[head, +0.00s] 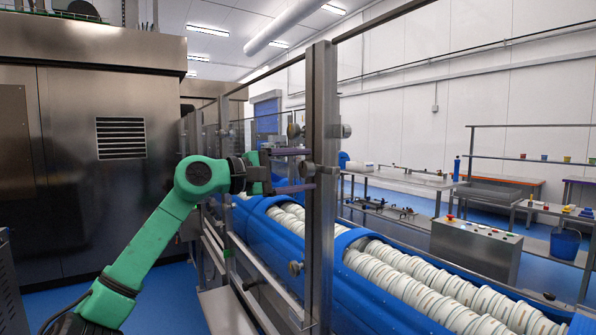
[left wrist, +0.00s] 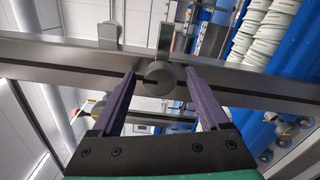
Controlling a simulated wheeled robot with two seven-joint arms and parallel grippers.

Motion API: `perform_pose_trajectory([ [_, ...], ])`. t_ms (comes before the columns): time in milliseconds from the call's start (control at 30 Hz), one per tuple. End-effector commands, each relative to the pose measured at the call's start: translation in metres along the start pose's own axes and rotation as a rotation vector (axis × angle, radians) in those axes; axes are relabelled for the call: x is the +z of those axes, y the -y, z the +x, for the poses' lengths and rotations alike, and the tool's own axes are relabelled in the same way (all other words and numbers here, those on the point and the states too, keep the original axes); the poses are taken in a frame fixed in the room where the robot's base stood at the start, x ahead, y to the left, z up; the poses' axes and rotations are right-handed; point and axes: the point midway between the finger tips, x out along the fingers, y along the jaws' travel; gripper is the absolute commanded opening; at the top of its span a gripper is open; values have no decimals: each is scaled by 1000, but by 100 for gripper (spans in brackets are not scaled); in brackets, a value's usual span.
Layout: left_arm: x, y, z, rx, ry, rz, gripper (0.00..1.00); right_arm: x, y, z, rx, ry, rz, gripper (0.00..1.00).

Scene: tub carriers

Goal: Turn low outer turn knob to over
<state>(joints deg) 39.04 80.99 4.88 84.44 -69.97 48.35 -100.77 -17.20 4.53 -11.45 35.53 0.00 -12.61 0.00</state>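A round metal turn knob (head: 307,168) sits on the upright steel post (head: 321,100), at the height of my left gripper. My left gripper (head: 312,170) is open, its two purple fingers above and below this knob. In the left wrist view the grey knob (left wrist: 159,79), with a dark slot, shows between the fingertips, with gaps on both sides. Another knob (head: 295,268) is lower on the post side, and one (head: 293,131) is higher. I cannot tell from the pictures which is the low outer one. My right gripper is not in view.
A clear guard panel and steel rails flank the blue conveyor (head: 270,248) carrying rows of white tubs (head: 400,275). A large steel cabinet (head: 80,180) stands at left. A control box (head: 475,248) and tables are at right. Blue floor is open at lower left.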

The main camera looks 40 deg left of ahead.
Motion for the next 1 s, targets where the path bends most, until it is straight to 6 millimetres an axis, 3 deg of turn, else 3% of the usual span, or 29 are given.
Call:
perform_pose_trajectory([
  [167, -3, 8, -18, 3, -2, 0, 78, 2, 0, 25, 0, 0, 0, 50],
  [400, -3, 10, -87, 6, -3, 1, 78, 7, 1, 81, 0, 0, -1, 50],
  [600, -1, 4, -134, 3, -2, 1, 78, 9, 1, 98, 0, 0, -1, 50],
  [733, 0, 1, -145, 1, 0, 0, 78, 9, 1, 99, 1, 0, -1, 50],
  [1000, 0, 0, -146, 0, 0, 0, 78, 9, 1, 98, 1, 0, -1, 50],
])
